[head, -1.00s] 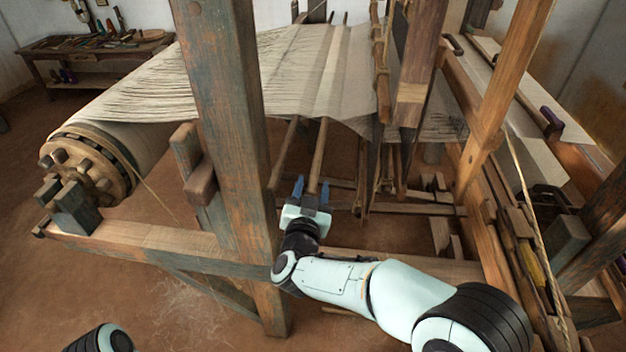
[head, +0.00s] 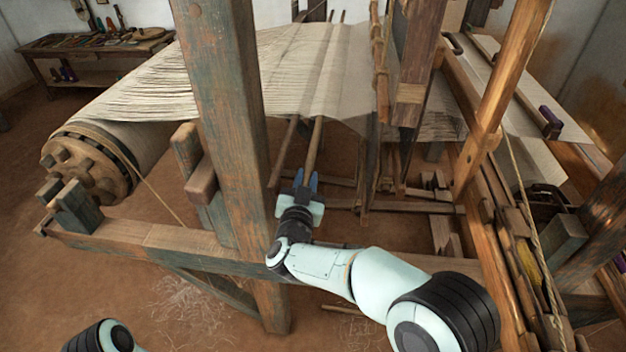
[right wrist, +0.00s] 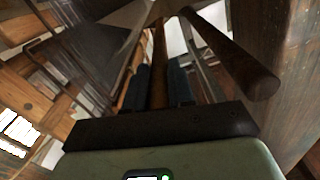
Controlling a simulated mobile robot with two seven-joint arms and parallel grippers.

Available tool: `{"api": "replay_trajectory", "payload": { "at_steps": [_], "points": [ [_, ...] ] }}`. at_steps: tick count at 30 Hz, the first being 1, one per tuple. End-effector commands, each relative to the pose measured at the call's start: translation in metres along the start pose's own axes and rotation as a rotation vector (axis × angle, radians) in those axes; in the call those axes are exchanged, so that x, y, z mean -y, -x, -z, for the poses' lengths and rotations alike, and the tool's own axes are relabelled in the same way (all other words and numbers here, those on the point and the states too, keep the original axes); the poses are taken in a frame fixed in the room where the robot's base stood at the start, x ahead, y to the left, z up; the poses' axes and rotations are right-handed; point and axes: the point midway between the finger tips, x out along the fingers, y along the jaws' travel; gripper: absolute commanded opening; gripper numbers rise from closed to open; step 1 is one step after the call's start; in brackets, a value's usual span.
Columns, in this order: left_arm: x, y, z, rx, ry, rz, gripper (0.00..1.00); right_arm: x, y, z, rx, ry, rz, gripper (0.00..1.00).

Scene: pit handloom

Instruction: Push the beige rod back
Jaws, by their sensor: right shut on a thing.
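The beige rod (head: 315,143) runs through the stretched cloth and sticks out at its near edge. My right gripper (head: 306,181) is shut on its near end, below the cloth edge. In the right wrist view the rod (right wrist: 158,55) stands between the two blue fingers of the gripper (right wrist: 159,88). A darker rod (head: 284,150) lies just left of it in the head view, apart from the gripper. The far part of the beige rod is hard to make out. My left gripper is out of view.
A thick wooden post (head: 225,130) stands close left of my right gripper. A low beam (head: 150,243) crosses in front. The cloth (head: 280,75) spreads above. Loom frame timbers (head: 505,85) stand to the right.

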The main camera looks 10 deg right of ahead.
Motion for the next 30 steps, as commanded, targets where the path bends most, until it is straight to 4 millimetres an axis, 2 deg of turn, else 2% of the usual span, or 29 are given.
{"api": "replay_trajectory", "payload": {
  "at_steps": [1,4,13,14,15,16,30],
  "points": [
    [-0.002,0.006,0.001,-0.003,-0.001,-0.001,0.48,0.011,0.0,0.0,-0.001,0.0,0.004,0.0],
    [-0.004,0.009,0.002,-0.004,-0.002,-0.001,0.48,0.022,0.0,-0.002,-0.001,0.0,0.002,0.0],
    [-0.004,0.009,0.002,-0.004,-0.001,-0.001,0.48,0.026,0.002,-0.004,0.0,-0.002,0.005,0.0],
    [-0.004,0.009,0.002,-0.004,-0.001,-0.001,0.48,0.026,0.002,-0.004,0.0,-0.002,0.005,0.27],
    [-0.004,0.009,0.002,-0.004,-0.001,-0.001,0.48,0.027,0.002,-0.004,0.0,-0.002,0.006,0.4],
    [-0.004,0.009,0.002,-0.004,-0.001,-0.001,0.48,0.027,0.002,-0.004,0.0,-0.002,0.006,0.48],
    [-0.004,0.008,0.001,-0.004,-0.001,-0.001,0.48,0.026,0.002,-0.004,0.001,-0.001,0.006,0.48]
  ]
}}
